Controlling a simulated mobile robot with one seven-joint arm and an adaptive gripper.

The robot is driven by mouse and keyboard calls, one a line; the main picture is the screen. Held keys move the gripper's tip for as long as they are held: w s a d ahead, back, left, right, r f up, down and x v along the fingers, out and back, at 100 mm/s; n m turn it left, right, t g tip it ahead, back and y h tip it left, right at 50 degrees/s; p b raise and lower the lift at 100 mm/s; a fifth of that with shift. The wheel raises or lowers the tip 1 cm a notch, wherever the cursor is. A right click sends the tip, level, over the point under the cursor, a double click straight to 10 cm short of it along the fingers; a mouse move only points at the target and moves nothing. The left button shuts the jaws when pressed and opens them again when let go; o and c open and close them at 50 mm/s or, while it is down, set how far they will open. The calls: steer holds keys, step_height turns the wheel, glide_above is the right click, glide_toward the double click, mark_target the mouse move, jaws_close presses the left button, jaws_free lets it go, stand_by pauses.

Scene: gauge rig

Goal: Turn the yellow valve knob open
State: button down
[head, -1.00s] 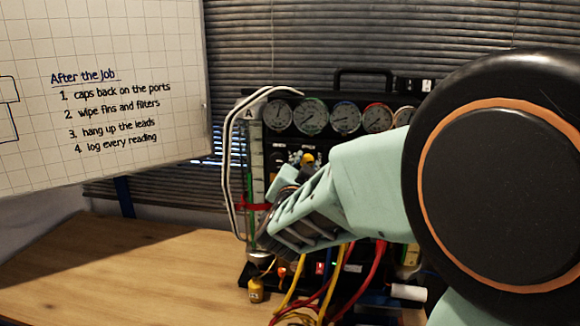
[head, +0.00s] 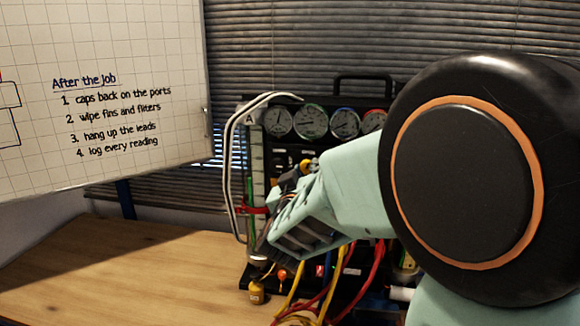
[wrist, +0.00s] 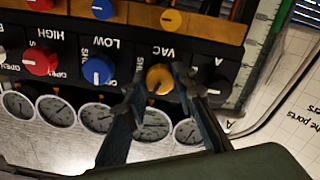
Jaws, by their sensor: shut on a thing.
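The yellow valve knob (wrist: 160,78) sits on the black panel under the label VAC in the wrist view, which shows the panel upside down. My gripper (wrist: 158,76) has one finger on each side of this knob and is shut on it. The knob's pointer mark is too small to read surely. In the head view my gripper (head: 292,215) is in front of the panel, and its fingertips and the held knob cannot be made out clearly.
A blue knob (wrist: 98,70) and a black knob (wrist: 218,88) flank the yellow one closely. A red knob (wrist: 40,61) is farther along. Gauges (head: 311,121) line the panel's top. Yellow and red hoses (head: 370,268) hang below. The wooden bench (head: 150,270) is clear at left.

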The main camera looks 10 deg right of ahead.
steer(key=shift+r+n+p, duration=0.15)
steer(key=shift+n+p, duration=0.55)
steer(key=shift+n, duration=1.2)
steer(key=c, duration=1.6)
jaws_free()
steer(key=v, duration=0.7)
steer(key=shift+s, duration=0.2)
